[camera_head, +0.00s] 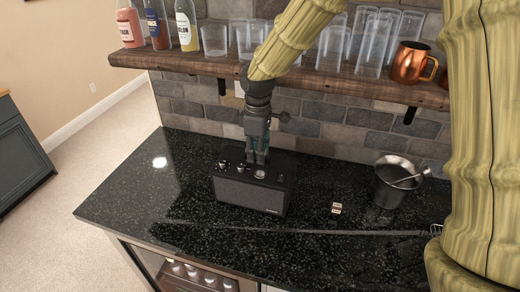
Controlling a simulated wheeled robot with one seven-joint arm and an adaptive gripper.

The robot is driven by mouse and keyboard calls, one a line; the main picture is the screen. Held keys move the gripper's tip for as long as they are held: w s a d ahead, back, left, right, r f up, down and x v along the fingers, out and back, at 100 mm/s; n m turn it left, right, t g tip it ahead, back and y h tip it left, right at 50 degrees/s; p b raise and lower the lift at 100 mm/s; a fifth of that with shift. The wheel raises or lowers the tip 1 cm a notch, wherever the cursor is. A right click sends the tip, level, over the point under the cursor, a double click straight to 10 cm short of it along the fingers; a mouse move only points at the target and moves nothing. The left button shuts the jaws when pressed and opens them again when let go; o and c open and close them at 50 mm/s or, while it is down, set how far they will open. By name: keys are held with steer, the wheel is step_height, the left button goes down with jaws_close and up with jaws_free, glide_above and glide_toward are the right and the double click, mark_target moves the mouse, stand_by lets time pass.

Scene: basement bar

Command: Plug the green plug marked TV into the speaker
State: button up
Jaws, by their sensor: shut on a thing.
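The speaker (250,194) is a black box with a grey front and knobs on its top. It stands upright on the dark counter near the wall. My gripper (262,162) points down over the speaker's top, right of the knobs, with its fingertips close to that surface. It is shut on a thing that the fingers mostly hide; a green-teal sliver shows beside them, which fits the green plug. Its TV mark cannot be read. I cannot tell whether the plug touches the speaker or sits in a socket.
A small tan and dark object (336,208) lies right of the speaker. A dark metal bucket (386,190) with a utensil stands farther right. A wooden shelf (330,84) above holds bottles, glasses and a copper mug (408,64). The counter's left part is clear.

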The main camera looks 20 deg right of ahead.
steer(key=f, duration=0.1)
steer(key=w+f+b, duration=0.1)
steer(key=shift+w+f, duration=0.3)
steer(key=shift+f, duration=0.1)
steer(key=shift+d+f+b, duration=0.1)
steer(key=shift+f+b, duration=0.2)
steer(key=shift+f, duration=0.05)
steer(key=shift+s+f+b, duration=0.3)
steer(key=shift+s+b, duration=0.15)
steer(key=shift+b, duration=0.05)
steer(key=shift+f, duration=0.3)
steer(key=shift+w+f+b, duration=0.25)
steer(key=shift+f+b, duration=0.05)
steer(key=shift+f, duration=0.6)
steer(key=shift+s, duration=0.15)
steer(key=shift+p, duration=0.35)
